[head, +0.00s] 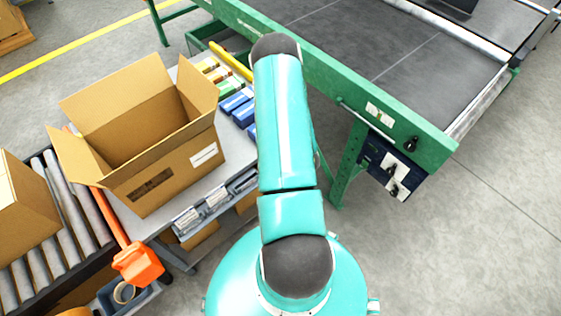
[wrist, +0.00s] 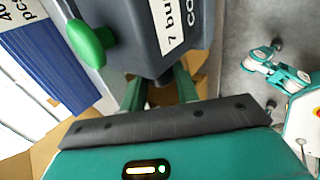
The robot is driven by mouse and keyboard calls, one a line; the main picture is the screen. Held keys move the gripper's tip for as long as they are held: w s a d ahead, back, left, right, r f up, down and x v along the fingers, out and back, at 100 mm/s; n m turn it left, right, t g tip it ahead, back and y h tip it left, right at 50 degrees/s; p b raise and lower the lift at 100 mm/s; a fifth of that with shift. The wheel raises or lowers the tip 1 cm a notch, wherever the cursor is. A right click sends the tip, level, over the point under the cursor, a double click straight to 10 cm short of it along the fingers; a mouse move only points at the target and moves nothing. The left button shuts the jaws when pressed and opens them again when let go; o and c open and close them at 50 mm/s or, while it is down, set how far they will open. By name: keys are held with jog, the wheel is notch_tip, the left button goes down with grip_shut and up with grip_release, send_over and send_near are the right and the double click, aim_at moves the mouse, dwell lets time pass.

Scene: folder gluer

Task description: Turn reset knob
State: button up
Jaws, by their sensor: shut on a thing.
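In the wrist view my gripper (wrist: 158,88) is shut, its two green fingers reaching up to the lower end of a dark grey unit (wrist: 132,45). The green knob stands apart from the fingers. The exact grip contact is partly hidden. In the head view my arm covers the gripper and this unit. Which knob is the reset knob cannot be told. The head view also shows a dark control box (head: 392,168) with black knobs under the green machine frame.
An open carton (head: 165,165) stands on a grey table (head: 165,222), with blue packs (head: 238,106) behind it; a blue pack stack (wrist: 60,60) shows in the wrist view. Floor (head: 480,240) at right is clear.

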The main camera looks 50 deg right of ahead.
jog(key=shift+s+a+f+t+h, duration=0.1)
jog(key=shift+f+t+h, duration=0.25)
jog(key=shift+t, duration=1.3)
jog(key=shift+s+f+t+h, duration=0.15)
jog(key=shift+t+h, duration=0.25)
jog(key=shift+t, duration=1.3)
jog(key=shift+a+f+t+h, duration=0.1)
jog(key=shift+f+t+h, duration=0.25)
jog(key=shift+t, duration=1.3)
jog(key=o, duration=0.7)
jog(key=shift+w, duration=0.1)
jog(key=shift+d, duration=0.1)
